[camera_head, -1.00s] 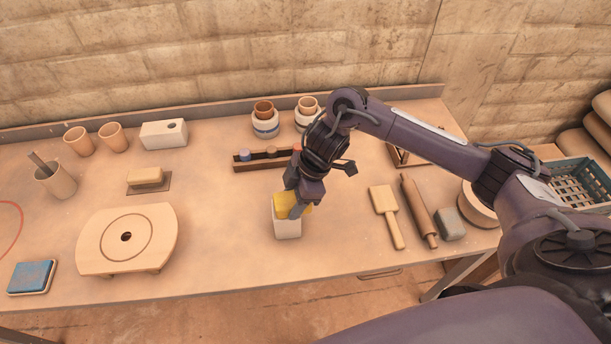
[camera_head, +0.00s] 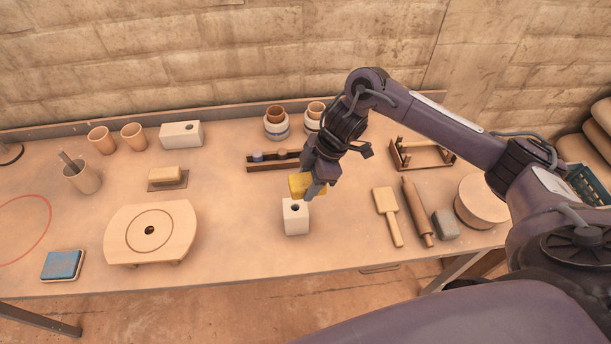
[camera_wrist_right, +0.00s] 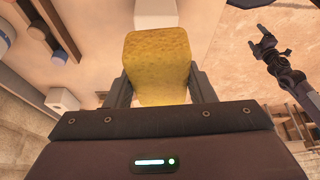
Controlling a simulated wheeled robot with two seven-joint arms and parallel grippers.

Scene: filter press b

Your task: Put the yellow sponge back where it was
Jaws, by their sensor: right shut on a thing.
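The yellow sponge (camera_head: 299,184) is held in my right gripper (camera_head: 314,188), above and just behind a white block with a hole in its top (camera_head: 296,219). In the right wrist view the sponge (camera_wrist_right: 158,62) fills the space between the two fingers (camera_wrist_right: 160,88), which press on its sides. The sponge is clear of the table. Part of it is hidden by the gripper in the head view. My left gripper is not in the head view; an arm and open-looking claw shape (camera_wrist_right: 268,48) shows small in the right wrist view.
A rack with small pieces (camera_head: 262,162) lies behind the gripper.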

